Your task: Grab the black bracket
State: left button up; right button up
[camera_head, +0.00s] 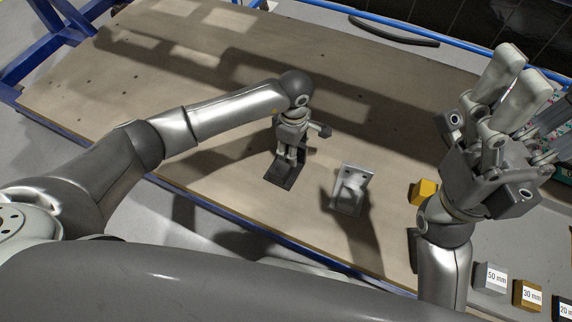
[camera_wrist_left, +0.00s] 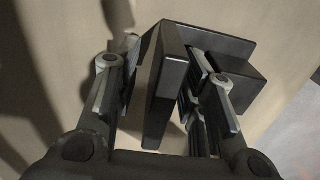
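The black bracket (camera_head: 284,174) stands on the wooden table below my left gripper (camera_head: 289,153), which points down at it. In the left wrist view the bracket (camera_wrist_left: 166,75) has an upright plate with blocky parts to its right. My left gripper (camera_wrist_left: 160,105) is open, with its fingers on either side of the upright plate. A gap shows on the left side; the right finger is close to the plate, and contact there is unclear. My right gripper (camera_head: 516,80) is raised at the right, pointing up, with nothing visible in it; its opening is hard to judge.
A grey metal bracket (camera_head: 352,188) stands to the right of the black one. A yellow block (camera_head: 423,191) lies further right. Labelled blocks, such as the 50 mm one (camera_head: 490,276), sit at the lower right. The table's (camera_head: 110,85) left and far areas are mostly clear.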

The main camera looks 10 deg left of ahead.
pick_arm(q)
jog(key=shift+f, duration=0.2)
jog(key=shift+c, duration=0.5)
grip_shut()
jog(key=shift+r, duration=0.1)
